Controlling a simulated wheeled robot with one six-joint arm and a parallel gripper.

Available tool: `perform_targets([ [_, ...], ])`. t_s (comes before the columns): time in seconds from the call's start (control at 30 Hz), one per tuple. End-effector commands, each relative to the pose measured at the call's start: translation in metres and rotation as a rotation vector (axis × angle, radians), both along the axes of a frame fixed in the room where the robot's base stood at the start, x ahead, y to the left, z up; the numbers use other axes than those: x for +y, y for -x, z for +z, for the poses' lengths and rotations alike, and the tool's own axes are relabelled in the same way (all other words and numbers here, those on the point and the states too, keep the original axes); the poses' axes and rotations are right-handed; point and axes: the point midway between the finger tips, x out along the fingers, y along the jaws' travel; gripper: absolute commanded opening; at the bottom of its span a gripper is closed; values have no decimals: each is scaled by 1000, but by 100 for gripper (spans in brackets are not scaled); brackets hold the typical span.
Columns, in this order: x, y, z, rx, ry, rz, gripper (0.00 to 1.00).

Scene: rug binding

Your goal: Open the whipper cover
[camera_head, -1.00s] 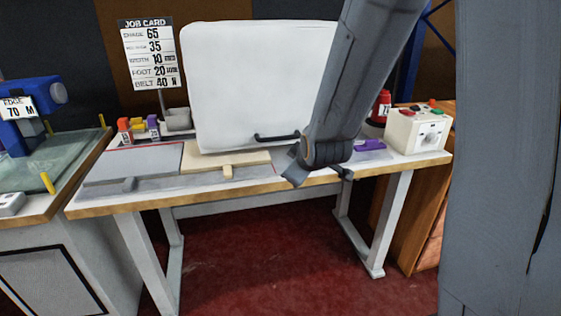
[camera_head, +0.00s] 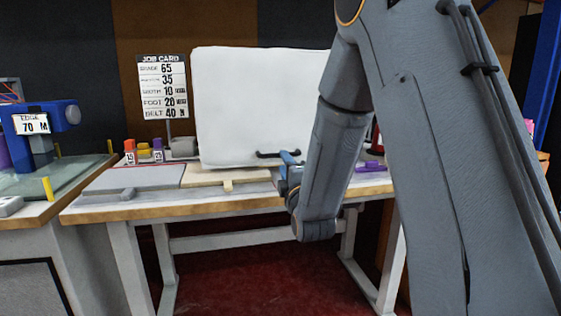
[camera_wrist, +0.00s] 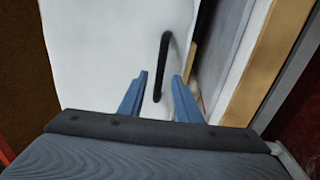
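The whipper cover is a large white box-like hood (camera_head: 262,105) on the back of the white table, and it looks closed. Its dark bar handle (camera_head: 278,154) is low on the front face. In the wrist view the white cover (camera_wrist: 110,50) fills the upper left, and the black handle (camera_wrist: 163,68) lies ahead of the fingertips, between their lines. My gripper (camera_head: 289,157) is at the right end of the handle in the head view. In the wrist view my gripper (camera_wrist: 160,80) has its two blue fingers apart with nothing held. Contact with the handle cannot be told.
A beige board (camera_head: 225,176) and a grey plate (camera_head: 135,178) lie on the table (camera_head: 150,213) in front of the cover. A purple piece (camera_head: 368,166) is to the right.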

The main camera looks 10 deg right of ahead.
Motion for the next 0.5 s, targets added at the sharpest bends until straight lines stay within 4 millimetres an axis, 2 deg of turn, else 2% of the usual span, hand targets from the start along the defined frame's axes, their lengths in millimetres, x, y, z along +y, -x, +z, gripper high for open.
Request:
perform_targets([
  [0.3,-1,-47,8,0,-2,-1,31],
  [0.5,0,-59,11,2,-2,0,31],
])
